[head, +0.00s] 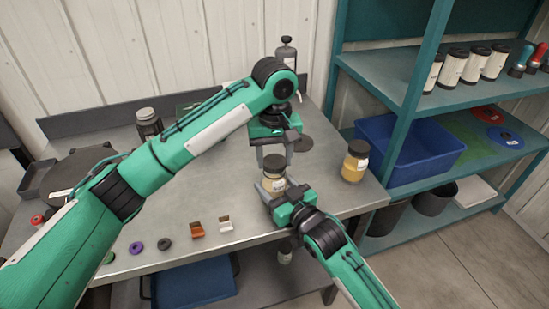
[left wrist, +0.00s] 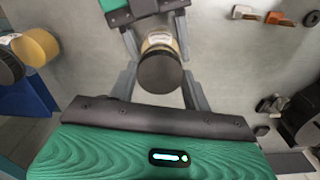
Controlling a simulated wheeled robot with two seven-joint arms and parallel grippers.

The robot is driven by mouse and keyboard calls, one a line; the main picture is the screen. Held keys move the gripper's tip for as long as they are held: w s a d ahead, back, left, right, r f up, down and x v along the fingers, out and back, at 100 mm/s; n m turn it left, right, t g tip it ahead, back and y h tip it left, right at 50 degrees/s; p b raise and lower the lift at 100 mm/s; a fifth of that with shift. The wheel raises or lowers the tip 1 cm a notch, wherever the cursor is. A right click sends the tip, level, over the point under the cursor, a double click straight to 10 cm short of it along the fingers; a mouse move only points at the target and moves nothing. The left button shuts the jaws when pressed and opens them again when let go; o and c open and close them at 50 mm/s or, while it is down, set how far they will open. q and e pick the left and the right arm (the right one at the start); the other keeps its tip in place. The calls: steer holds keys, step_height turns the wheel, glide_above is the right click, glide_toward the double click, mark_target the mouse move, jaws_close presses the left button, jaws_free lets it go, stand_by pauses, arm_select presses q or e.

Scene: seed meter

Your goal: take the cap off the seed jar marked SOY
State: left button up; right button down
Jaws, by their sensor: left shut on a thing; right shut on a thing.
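A seed jar (head: 273,186) with pale tan contents stands near the table's right front. Its label is too small to read. My right gripper (head: 272,187) is shut on the jar body from the front. My left gripper (head: 276,158) points down from above, its fingers on both sides of the dark cap (head: 275,164) and shut on it. In the left wrist view the cap (left wrist: 160,72) sits between the fingers, over the jar. I cannot tell whether it is still seated. A second dark-capped jar (head: 355,161), with yellower contents, stands to the right.
A dark disc (head: 303,143) lies behind the held jar. A blue bin (head: 410,145) sits on the teal shelf at the right. Small orange (head: 197,229) and white (head: 225,224) pieces and rings lie along the table's front edge. A dark bottle (head: 148,122) stands at the back left.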

mark_target(274, 161)
arm_select(q)
steer(key=shift+r, duration=0.6)
steer(key=shift+r, duration=2)
arm_select(e)
steer(key=shift+c, duration=1.6)
jaws_free()
arm_select(q)
steer(key=shift+f+b, duration=0.45)
arm_select(e)
steer(key=v, duration=1.2)
